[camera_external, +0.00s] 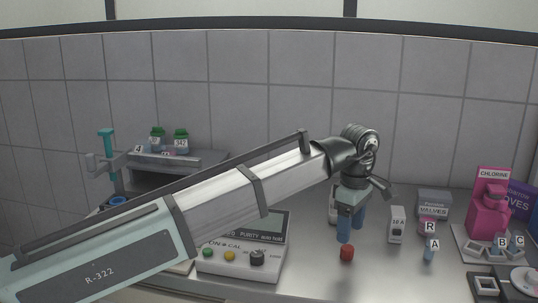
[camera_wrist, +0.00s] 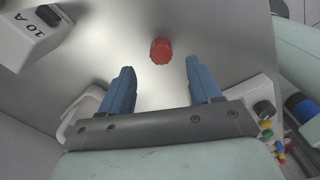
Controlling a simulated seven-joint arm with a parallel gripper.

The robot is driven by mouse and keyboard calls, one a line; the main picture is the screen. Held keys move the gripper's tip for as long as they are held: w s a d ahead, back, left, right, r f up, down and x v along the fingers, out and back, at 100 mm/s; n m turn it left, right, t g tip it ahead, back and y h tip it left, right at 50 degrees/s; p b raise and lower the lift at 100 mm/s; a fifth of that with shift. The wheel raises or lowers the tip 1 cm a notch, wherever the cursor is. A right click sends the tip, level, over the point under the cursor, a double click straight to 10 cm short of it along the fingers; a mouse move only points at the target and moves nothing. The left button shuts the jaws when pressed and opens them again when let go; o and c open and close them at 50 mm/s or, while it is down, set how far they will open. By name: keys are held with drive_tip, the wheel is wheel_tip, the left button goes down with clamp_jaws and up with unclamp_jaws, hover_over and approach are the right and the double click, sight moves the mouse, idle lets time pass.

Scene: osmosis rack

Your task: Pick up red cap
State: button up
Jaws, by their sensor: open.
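The red cap (camera_external: 347,253) sits on the grey metal worktop, just below my gripper (camera_external: 350,232) in the external view. In the wrist view the red cap (camera_wrist: 161,51) lies ahead of the two blue fingers, roughly in line with the gap between them and a little beyond their tips. My gripper (camera_wrist: 157,75) is open, and nothing is between its fingers. The fingers point down toward the worktop and appear apart from the cap.
A white box marked 10 A (camera_external: 397,225) stands right of the gripper. A control panel with buttons (camera_external: 240,262) is at left. Labelled vials (camera_external: 429,250), a VALVES box (camera_external: 433,204) and a pink CHLORINE bottle (camera_external: 489,212) are further right. The worktop around the cap is clear.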

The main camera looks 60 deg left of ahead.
sight(345, 243)
drive_tip(key=shift+d+f, duration=0.15)
drive_tip(key=shift+f, duration=2.5)
drive_tip(key=c, duration=1.1)
drive_tip(key=shift+r, duration=0.1)
